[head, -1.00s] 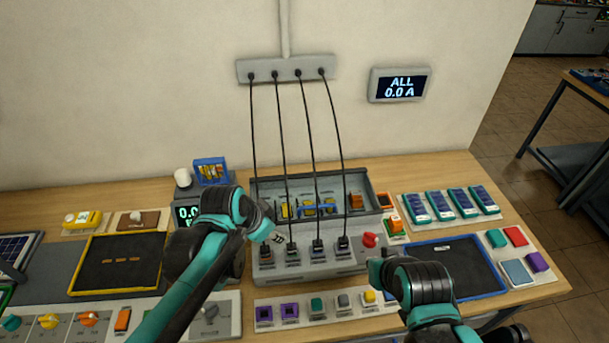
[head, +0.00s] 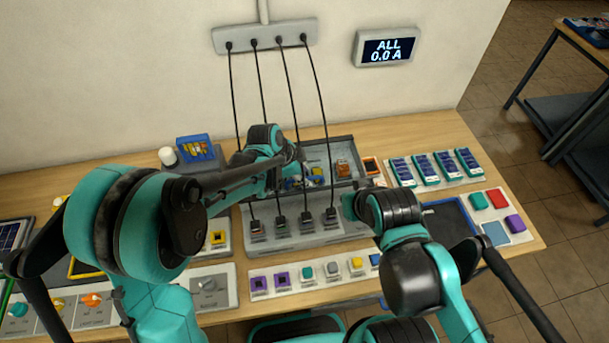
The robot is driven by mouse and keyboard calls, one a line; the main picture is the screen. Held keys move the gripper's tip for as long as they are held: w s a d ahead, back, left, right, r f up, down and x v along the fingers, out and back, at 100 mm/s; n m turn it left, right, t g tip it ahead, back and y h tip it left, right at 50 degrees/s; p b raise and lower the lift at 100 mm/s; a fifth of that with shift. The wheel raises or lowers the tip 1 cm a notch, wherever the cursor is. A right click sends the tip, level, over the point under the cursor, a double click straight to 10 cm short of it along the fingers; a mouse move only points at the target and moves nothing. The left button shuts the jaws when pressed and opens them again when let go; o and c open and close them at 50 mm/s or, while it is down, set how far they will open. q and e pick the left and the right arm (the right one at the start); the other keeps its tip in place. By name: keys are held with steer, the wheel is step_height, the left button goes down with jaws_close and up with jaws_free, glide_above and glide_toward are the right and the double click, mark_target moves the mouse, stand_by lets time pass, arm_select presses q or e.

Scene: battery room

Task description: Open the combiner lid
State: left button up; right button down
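The combiner is a grey box (head: 345,150) at the middle of the bench. Its interior shows an orange block (head: 343,168) and some yellow and blue parts, partly hidden by my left arm. I cannot make out whether a clear lid covers it. Several black cables plug into its sloped front panel (head: 275,238). My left gripper (head: 299,168) is over the box's left and middle part, pointing right; its fingers are small and dark, and their opening is unclear. My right gripper (head: 348,205) is by the panel's right end, pointing left, its fingers unclear. The red knob there is hidden.
A wall socket strip (head: 265,36) feeds the cables, which hang close to my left gripper. A wall display (head: 385,46) reads ALL 0.0 A. A row of coloured switches (head: 307,273) lies in front, and blue modules (head: 436,165) stand at the right.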

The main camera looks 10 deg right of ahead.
arm_select(q)
steer(key=shift+d+f, duration=0.15)
steer(key=shift+f, duration=0.3)
jaws_close()
steer(key=shift+r, duration=0.15)
